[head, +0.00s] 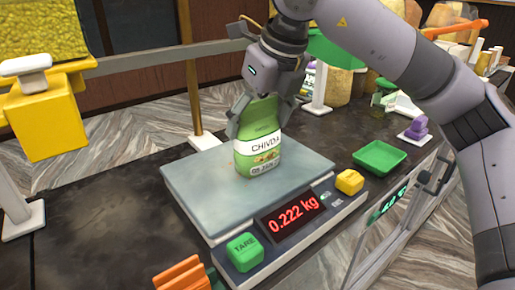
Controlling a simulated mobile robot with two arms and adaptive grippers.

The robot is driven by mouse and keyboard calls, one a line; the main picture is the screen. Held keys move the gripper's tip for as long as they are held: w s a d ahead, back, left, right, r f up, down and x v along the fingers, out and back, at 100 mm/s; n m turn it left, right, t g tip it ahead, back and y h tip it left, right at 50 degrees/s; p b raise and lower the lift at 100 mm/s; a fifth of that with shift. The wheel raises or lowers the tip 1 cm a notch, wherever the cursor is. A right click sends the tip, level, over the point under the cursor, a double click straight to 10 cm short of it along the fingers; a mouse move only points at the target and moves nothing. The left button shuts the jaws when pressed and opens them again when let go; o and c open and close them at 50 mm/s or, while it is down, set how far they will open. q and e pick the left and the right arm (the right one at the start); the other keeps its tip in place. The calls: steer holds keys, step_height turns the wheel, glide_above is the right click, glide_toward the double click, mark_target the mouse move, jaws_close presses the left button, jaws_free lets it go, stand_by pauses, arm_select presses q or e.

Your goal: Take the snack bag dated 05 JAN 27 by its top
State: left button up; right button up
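A green snack bag (258,150) with a white CHIVDA label stands upright on the plate of the weighing scale (195,190). A date is printed near its bottom, but it is too small to read surely. My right gripper (262,120) points down over the bag from above. Its fingers are spread, one on each side of the bag's upper part, and whether they touch it is hard to tell. The palm hides the bag's top edge. The scale's red display reads 0.222 kg. My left gripper is not in view.
A green TARE button (245,252) and a yellow block (349,182) are at the scale's front. A green tray (380,157) and a purple item (417,128) lie to the right. A yellow container (45,118) stands at left. The dark counter left of the scale is clear.

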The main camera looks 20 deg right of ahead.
steer(key=c, duration=1.2)
steer(key=shift+o, duration=0.2)
steer(key=shift+r, duration=0.1)
